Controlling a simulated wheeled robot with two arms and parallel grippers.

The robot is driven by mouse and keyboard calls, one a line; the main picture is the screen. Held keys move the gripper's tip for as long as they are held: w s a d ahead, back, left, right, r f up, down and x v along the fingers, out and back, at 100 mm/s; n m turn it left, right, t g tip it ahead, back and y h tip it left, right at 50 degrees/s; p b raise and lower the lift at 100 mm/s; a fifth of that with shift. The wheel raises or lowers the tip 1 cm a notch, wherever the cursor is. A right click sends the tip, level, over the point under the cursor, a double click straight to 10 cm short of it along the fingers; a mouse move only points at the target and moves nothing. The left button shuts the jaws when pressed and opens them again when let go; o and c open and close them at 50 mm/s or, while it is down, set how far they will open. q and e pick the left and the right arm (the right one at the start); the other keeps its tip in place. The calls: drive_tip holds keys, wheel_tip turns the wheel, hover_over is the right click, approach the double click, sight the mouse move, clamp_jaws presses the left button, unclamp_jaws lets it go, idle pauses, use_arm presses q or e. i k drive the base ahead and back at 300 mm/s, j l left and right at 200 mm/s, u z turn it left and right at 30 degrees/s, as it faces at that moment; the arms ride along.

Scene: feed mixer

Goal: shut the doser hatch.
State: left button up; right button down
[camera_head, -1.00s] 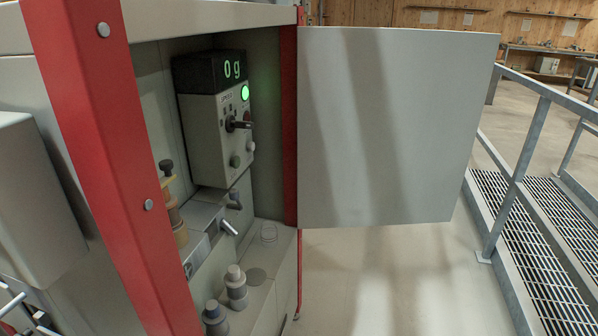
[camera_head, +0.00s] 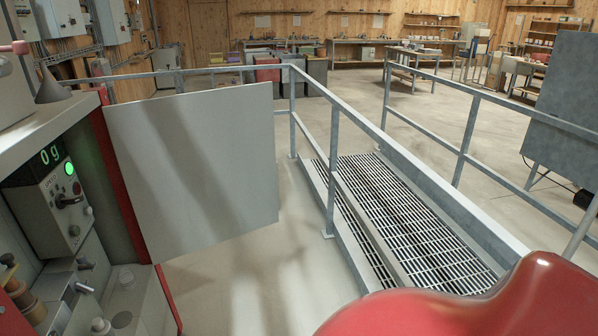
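The doser hatch (camera_head: 195,165) is a flat grey panel. It stands wide open, swung out to the right from the red frame post (camera_head: 125,185) at its left edge. The open doser compartment is at the left, with a control box (camera_head: 52,205) whose green display (camera_head: 50,154) reads 0 g. A green light (camera_head: 69,168) is lit on the box, above a dark knob (camera_head: 68,201). Neither of my grippers is in view, and nothing is seen touching the hatch.
A metal railing (camera_head: 330,170) and a grated walkway (camera_head: 400,220) lie to the right of the hatch. Bare floor (camera_head: 255,270) shows between the hatch and the walkway. A grey funnel (camera_head: 50,86) stands on the ledge above the compartment. Workbenches (camera_head: 360,57) line the far wall.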

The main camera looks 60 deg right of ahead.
sight(198, 169)
drive_tip(key=l+z, duration=0.1)
drive_tip(key=z, duration=0.35)
drive_tip(key=i+l+z, duration=0.1)
drive_tip(key=z, duration=0.35)
drive_tip(key=i+l+z, duration=0.1)
drive_tip(key=z, duration=0.4)
drive_tip(key=i+l, duration=0.25)
drive_tip(key=i, duration=0.2)
drive_tip(key=i+l, duration=0.25)
drive_tip(key=i, duration=0.2)
drive_tip(key=i+l, duration=0.25)
drive_tip(key=i, duration=0.2)
drive_tip(key=i+l, duration=0.25)
drive_tip(key=i, duration=0.25)
drive_tip(key=i+l, duration=0.25)
drive_tip(key=i, duration=0.2)
